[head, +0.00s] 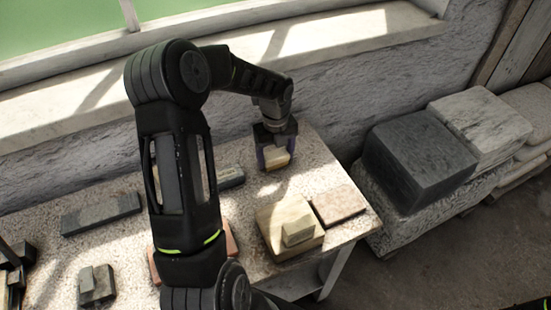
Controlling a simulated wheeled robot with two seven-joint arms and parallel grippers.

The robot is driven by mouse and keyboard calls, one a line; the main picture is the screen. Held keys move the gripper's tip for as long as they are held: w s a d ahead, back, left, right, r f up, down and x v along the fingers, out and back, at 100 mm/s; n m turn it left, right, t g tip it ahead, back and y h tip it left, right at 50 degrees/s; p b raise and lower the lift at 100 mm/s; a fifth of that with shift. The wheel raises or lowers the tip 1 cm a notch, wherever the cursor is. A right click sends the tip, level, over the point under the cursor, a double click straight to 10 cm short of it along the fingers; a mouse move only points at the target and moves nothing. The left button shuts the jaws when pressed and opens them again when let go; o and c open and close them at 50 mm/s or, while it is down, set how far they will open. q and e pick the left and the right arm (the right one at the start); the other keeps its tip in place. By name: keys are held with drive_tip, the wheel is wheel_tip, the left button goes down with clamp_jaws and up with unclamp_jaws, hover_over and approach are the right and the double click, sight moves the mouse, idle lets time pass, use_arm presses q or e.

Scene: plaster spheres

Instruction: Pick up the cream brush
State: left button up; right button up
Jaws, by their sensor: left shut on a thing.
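My left gripper (275,163) reaches down over the far right part of the speckled table (310,160). It is shut on a small cream block-like thing, which looks like the cream brush (277,155). Its two fingers stand on either side of it, and the gripper body hides its top. I cannot tell whether the brush touches the table or is just above it. My right gripper is not in view.
A cream block (274,232) with a smaller piece on top and a pinkish slab (339,204) lie nearer the table's right edge. A grey bar (101,214) lies at left. The wall and window sill (330,45) stand behind. Stone blocks (420,160) stand right.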

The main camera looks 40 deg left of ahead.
sight(276, 154)
use_arm(q)
drive_tip(key=shift+c, duration=1.4)
wheel_tip(276, 154, up, 10)
drive_tip(key=p, duration=0.8)
drive_tip(key=o, duration=0.8)
drive_tip(key=c, duration=0.6)
